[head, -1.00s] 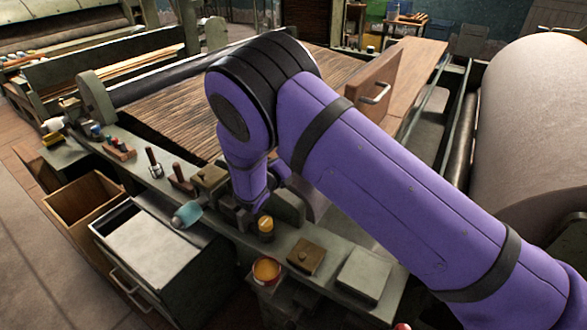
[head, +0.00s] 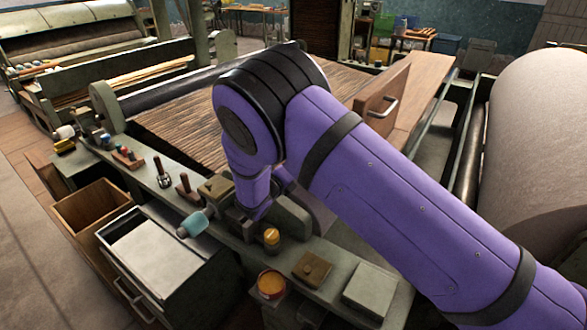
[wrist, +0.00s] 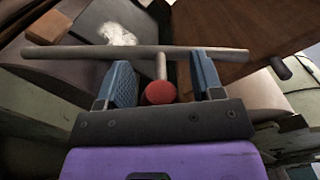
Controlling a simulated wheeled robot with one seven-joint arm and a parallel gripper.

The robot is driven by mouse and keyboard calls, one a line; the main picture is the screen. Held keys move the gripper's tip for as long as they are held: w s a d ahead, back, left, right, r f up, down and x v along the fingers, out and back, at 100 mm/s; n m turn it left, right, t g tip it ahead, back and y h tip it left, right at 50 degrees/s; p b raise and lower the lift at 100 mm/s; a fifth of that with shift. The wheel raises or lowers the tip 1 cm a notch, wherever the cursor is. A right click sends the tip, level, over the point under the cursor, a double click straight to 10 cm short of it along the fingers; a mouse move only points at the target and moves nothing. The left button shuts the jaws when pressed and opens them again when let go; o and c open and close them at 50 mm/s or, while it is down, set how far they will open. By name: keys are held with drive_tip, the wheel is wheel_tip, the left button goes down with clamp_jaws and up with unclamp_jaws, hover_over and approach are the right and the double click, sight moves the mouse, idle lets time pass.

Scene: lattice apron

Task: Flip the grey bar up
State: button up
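A long grey bar (wrist: 215,53) lies across the wrist view, just beyond my fingertips. A short stem joins it near its middle and ends in a red ball knob (wrist: 160,93). My gripper (wrist: 163,68) is open, with one blue finger on each side of the stem and knob. Gaps show between the knob and both fingers. I cannot tell whether the fingertips touch the bar. In the head view my purple arm hides the fingertips, and I cannot make out the bar there.
A teal-handled lever (head: 195,223), a yellow-capped knob (head: 271,238) and an orange-filled pot (head: 270,283) stand close around my wrist on the green ledge. An open wooden drawer (head: 92,215) juts out on the left. A wooden panel with a handle (head: 383,100) stands behind my arm.

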drive_tip(key=v, duration=1)
drive_tip(key=shift+s+a, duration=0.15)
drive_tip(key=shift+s, duration=0.2)
drive_tip(key=d+r+m+g+h, duration=0.1)
drive_tip(key=d+r+m+g, duration=0.4)
drive_tip(key=d+r+m, duration=0.5)
drive_tip(key=d+r+m+g+h, duration=0.1)
drive_tip(key=d+r+m+g, duration=0.5)
drive_tip(key=d, duration=0.6)
drive_tip(key=s+d+r+m+g+y, duration=0.3)
drive_tip(key=s+d+r+m+y, duration=0.1)
drive_tip(key=s+d+r+m, duration=0.7)
drive_tip(key=s+d+r+m+t+y, duration=0.2)
drive_tip(key=s+d+m+y, duration=0.1)
drive_tip(key=s+m, duration=0.4)
drive_tip(key=s+d+r+m+t+y, duration=0.1)
drive_tip(key=s+d+r+m+y, duration=0.2)
drive_tip(key=s, duration=0.9)
drive_tip(key=d+m+y, duration=0.1)
drive_tip(key=d+m, duration=0.1)
drive_tip(key=m, duration=0.1)
drive_tip(key=shift+r+m+t, duration=0.2)
drive_tip(key=shift+m+t, duration=0.2)
